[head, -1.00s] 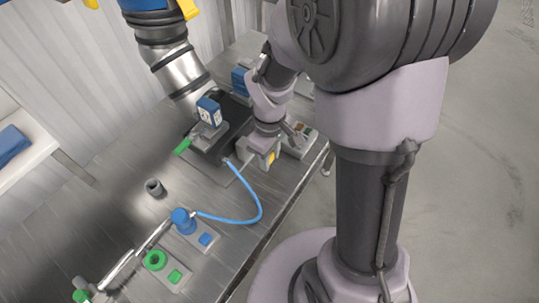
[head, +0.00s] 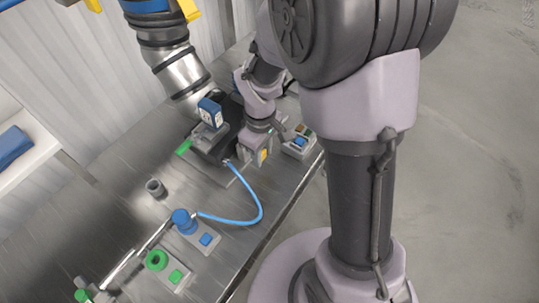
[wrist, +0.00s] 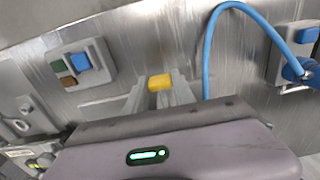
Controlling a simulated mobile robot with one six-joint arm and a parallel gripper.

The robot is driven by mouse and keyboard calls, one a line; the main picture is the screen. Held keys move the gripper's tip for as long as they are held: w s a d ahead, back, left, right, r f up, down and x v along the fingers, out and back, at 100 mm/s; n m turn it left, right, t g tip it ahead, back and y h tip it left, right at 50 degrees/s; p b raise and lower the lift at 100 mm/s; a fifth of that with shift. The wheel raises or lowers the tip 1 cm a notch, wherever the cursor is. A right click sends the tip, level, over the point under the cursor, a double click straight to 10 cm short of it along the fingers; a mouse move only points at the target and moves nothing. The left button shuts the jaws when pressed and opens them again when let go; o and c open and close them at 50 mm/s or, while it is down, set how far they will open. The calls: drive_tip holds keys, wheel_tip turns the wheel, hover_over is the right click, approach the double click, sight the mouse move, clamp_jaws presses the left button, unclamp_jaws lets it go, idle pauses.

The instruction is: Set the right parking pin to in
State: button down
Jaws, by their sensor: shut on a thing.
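A small yellow block, which I take to be the head of the right parking pin (wrist: 160,82), sits between the grey fingers of my gripper (head: 258,152) in the wrist view. The fingers are shut on it. In the head view my gripper is low at the right edge of the dark machine base, with a speck of yellow at its front face. The pin's shaft and its hole are hidden, so I cannot tell how far in it is.
A control box with blue, green and brown buttons (head: 300,140) stands just right of my gripper. A blue hose (head: 258,208) loops in front. A blue fitting (head: 182,221), a green ring (head: 156,260) and a grey cup (head: 154,187) are nearer on the steel bench.

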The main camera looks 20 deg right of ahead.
drive_tip(key=shift+w+a+r, duration=0.1)
drive_tip(key=shift+w+a, duration=0.2)
drive_tip(key=shift+w, duration=0.2)
drive_tip(key=c, duration=1)
unclamp_jaws()
drive_tip(key=shift+w+a, duration=0.1)
drive_tip(key=shift+a, duration=0.05)
drive_tip(key=shift+c, duration=0.2)
wheel_tip(320, 180, up, 17)
drive_tip(key=p, duration=0.6)
drive_tip(key=shift+r+p, duration=0.15)
drive_tip(key=shift+p, duration=0.2)
